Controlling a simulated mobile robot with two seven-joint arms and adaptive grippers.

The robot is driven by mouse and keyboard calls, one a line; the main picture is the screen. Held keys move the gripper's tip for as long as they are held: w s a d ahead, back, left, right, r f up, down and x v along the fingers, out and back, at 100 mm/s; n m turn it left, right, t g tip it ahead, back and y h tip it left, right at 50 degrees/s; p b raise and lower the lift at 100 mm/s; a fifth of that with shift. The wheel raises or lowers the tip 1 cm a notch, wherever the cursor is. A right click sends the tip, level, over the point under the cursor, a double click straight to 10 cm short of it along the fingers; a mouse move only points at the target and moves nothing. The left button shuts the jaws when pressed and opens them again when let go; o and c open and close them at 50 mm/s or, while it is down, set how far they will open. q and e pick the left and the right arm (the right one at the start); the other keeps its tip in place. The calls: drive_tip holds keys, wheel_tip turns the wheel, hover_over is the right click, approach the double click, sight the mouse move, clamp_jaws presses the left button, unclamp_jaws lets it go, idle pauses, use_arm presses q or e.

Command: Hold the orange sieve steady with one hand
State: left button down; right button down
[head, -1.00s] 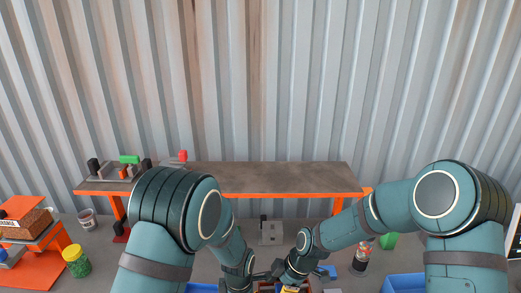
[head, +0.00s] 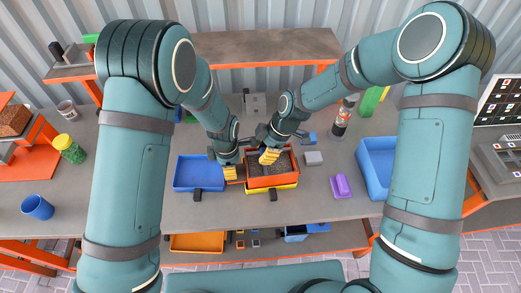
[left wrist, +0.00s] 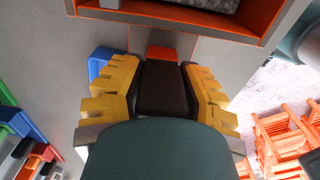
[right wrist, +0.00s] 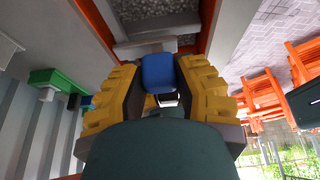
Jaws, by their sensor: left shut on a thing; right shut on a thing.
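The orange sieve (head: 272,181) sits over a yellow tray (head: 285,187) in the middle of the bench, with dark grey grains inside. My left gripper (head: 232,173) is at its left side. In the left wrist view, the yellow fingers are shut on the sieve's dark handle (left wrist: 162,88), which joins the orange rim (left wrist: 205,24) through a short orange neck. My right gripper (head: 268,156) is above the sieve. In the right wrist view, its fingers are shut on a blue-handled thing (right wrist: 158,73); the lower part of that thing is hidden.
A blue tray (head: 200,174) stands left of the sieve. A grey block (head: 313,158), a purple piece (head: 341,186) and a larger blue bin (head: 377,168) are to the right. Bare bench lies in front.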

drive_tip(key=shift+s+d+f, duration=0.1)
drive_tip(key=shift+f, duration=0.05)
drive_tip(key=d, duration=0.6)
drive_tip(key=shift+w+d, duration=0.2)
drive_tip(key=shift+d, duration=0.1)
idle(0.6)
idle(0.4)
drive_tip(key=shift+s+a, duration=0.2)
drive_tip(key=shift+a, duration=2.95)
drive_tip(key=d, duration=0.6)
drive_tip(key=shift+w+d, duration=0.2)
drive_tip(key=shift+a, duration=0.1)
drive_tip(key=shift+s+a, duration=0.2)
drive_tip(key=shift+a, duration=2.9)
